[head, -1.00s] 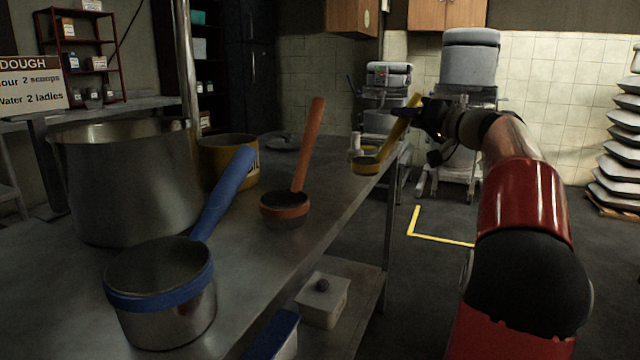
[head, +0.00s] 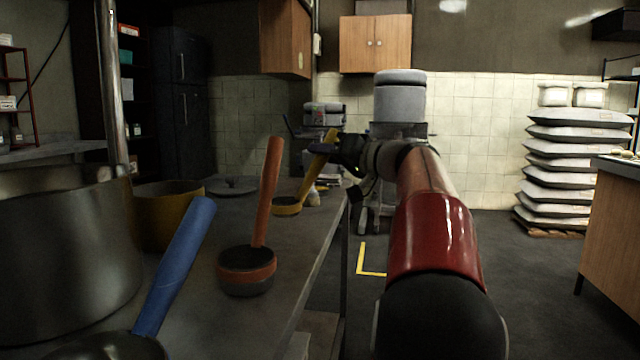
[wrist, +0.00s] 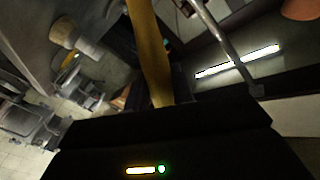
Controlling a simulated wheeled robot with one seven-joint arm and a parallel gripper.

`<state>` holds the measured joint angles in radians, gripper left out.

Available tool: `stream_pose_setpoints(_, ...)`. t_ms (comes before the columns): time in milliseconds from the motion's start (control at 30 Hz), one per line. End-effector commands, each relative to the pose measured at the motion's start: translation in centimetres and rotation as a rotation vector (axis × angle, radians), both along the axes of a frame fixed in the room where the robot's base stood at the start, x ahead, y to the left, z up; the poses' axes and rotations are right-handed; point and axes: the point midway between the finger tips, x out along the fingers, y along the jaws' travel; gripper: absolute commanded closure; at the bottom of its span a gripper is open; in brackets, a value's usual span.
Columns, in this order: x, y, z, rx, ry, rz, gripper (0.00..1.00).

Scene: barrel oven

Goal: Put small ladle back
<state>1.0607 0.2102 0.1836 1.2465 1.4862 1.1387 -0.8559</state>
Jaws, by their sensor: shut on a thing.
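Three ladles show in the head view. The small ladle with a yellow handle (head: 318,163) has its yellow-rimmed cup (head: 286,206) low over the far part of the metal table (head: 228,318); I cannot tell whether the cup touches the top. My gripper (head: 338,150) is shut on the upper part of this yellow handle, which leans up to the right. The yellow handle (wrist: 150,50) also runs up from the gripper in the wrist view. An orange-handled ladle (head: 247,270) and a blue-handled ladle (head: 175,262) stand nearer on the table.
A large metal pot (head: 60,250) and a yellow container (head: 165,215) stand at the left of the table. A flat lid (head: 232,186) lies behind. A metal pole (head: 113,90) rises at left. Stacked sacks (head: 570,160) and a counter (head: 615,230) are right; floor between is clear.

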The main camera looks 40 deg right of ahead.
Motion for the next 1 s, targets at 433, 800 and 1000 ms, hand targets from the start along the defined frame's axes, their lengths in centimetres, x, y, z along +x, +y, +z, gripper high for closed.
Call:
stream_pose_setpoints(433, 0.0, 0.0, -4.1, 0.0, -0.001, -0.001, 1.0)
stream_pose_setpoints(800, 0.0, 0.0, -4.2, 0.0, 0.001, -0.001, 0.55)
stream_pose_setpoints(1000, 0.0, 0.0, -4.2, 0.0, 0.001, -0.001, 0.54)
